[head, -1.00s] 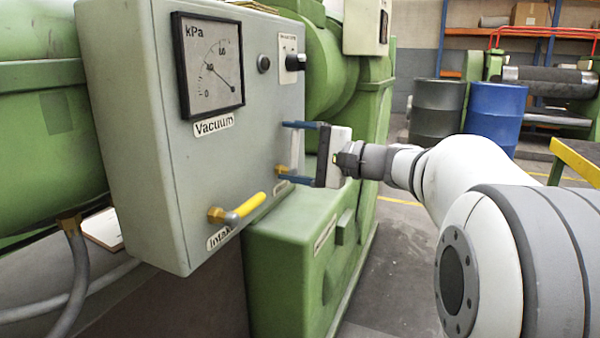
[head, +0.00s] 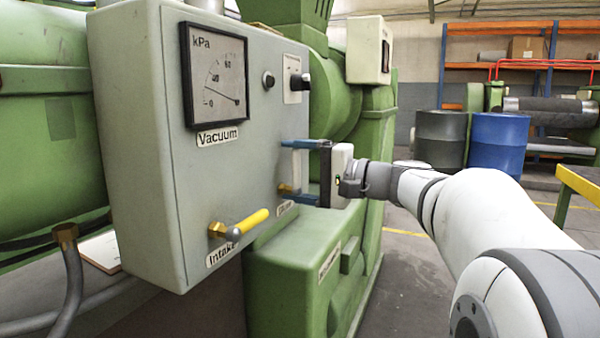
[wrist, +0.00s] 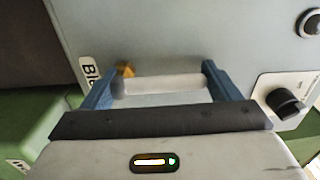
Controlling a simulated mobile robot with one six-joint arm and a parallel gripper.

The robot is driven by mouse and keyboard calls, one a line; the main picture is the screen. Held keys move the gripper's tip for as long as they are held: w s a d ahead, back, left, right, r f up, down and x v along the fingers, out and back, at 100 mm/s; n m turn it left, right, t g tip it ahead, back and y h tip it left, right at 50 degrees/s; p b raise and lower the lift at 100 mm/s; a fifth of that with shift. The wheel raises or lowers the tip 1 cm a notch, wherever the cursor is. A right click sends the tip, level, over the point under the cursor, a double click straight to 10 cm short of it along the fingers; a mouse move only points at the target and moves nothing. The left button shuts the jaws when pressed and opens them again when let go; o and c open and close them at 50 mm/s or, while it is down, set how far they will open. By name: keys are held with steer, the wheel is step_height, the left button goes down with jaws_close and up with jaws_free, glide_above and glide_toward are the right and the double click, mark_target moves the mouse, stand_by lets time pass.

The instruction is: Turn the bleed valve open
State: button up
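The bleed valve has a white lever (head: 297,167) and a brass fitting (head: 285,189) on the front of the grey panel (head: 150,150). Its lever stands about upright in the head view. My gripper (head: 286,167) faces the panel with its two blue fingers wide apart, one near the lever's upper end and one near its lower end. In the wrist view the lever (wrist: 162,84) spans the gap between the fingers, with the brass fitting (wrist: 125,69) beside the left finger. I cannot tell whether the fingers touch it. The valve's label (wrist: 88,73) is partly hidden.
A yellow-handled intake valve (head: 247,222) sits lower left on the panel. A vacuum gauge (head: 215,75) and a black knob (head: 298,82) are above. A green machine housing (head: 290,270) lies below. Open floor (head: 410,270) and barrels (head: 497,125) are to the right.

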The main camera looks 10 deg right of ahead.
steer(key=o, duration=0.4)
steer(key=shift+a, duration=0.1)
steer(key=p+v, duration=0.1)
steer(key=v, duration=0.7)
steer(key=shift+a+p, duration=0.1)
steer(key=shift+p, duration=0.25)
steer(key=shift+s, duration=0.1)
